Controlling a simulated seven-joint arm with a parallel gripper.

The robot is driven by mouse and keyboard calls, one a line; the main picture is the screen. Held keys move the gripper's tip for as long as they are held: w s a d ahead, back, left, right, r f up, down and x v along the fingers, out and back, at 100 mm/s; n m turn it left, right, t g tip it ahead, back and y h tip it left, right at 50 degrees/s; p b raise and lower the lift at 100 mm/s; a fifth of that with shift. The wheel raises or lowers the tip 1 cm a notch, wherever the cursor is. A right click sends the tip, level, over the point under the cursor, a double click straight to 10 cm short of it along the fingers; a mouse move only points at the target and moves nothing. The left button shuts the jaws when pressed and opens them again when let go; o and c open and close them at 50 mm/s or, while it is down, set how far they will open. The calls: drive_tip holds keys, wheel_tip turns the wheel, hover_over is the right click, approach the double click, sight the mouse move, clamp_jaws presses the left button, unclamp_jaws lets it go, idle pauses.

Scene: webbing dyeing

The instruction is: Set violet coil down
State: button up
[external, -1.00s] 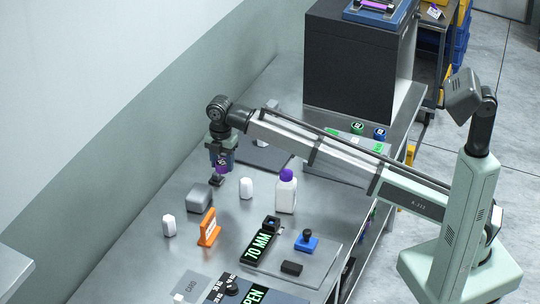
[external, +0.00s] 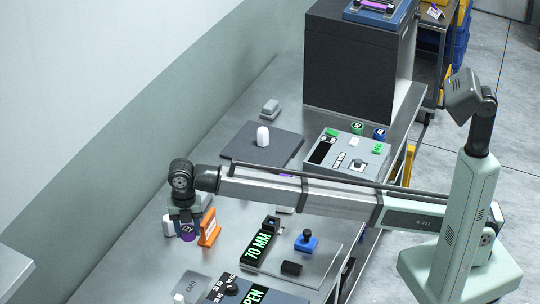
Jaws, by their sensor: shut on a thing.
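The violet coil (external: 188,233) hangs at the lower end of my gripper (external: 187,222), near the left side of the steel bench. My gripper points down and is shut on the coil. The coil is just left of the orange stand (external: 209,229) and to the right of a small white block (external: 168,226). I cannot tell whether its underside touches the bench (external: 150,270) or is a little above it.
A dark mat (external: 240,150) with a white piece (external: 262,137) lies behind my arm. A grey control box (external: 345,153) stands right of it. In front are the 70 MM display (external: 260,247) and a blue stamp-like knob (external: 306,241). My arm mostly hides the white bottle.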

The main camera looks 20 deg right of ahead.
sight(192, 261)
drive_tip(key=shift+s+f, duration=0.2)
drive_tip(key=shift+f, duration=0.05)
drive_tip(key=shift+a+f, duration=0.1)
drive_tip(key=shift+f, duration=4.65)
drive_tip(key=shift+f, duration=0.2)
drive_tip(key=o, duration=1)
drive_tip(key=shift+o, duration=0.2)
wheel_tip(192, 261, up, 12)
drive_tip(key=shift+r, duration=0.25)
